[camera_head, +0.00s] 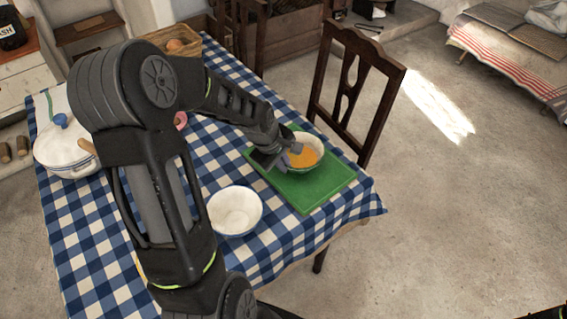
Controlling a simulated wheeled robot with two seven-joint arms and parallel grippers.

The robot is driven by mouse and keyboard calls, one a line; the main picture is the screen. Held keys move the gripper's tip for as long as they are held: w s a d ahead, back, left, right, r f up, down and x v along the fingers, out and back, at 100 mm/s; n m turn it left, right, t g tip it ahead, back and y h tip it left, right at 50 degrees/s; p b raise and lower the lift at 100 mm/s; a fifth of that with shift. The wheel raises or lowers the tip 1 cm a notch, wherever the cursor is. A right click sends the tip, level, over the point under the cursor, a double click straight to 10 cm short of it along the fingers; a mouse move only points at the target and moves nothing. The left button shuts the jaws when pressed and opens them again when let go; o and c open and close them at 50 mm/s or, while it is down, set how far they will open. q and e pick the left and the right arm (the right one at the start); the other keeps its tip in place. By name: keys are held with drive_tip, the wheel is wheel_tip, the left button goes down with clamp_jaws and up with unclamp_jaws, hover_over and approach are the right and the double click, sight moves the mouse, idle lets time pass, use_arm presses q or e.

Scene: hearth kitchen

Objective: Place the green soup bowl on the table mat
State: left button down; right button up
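The soup bowl (309,162) is pale inside with orange soup, and a little green shows on its outside. It appears upright on the green table mat (315,192), toward the mat's far side. My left gripper (281,156) is at the bowl's left rim. Its fingers look spread apart, one over the rim and the other outside the bowl. Contact with the bowl wall is hard to make out. My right gripper is not in view.
An empty white bowl (235,211) stands on the checked tablecloth (285,233) left of the mat. A white lidded pot (62,150) is at the left, and a wooden tray (172,40) at the back. A wooden chair (352,85) stands close behind the mat.

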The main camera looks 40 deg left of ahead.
use_arm(q)
drive_tip(key=c, duration=1.6)
unclamp_jaws()
drive_tip(key=shift+r, duration=0.15)
drive_tip(key=v, duration=1.2)
drive_tip(key=shift+d, duration=0.15)
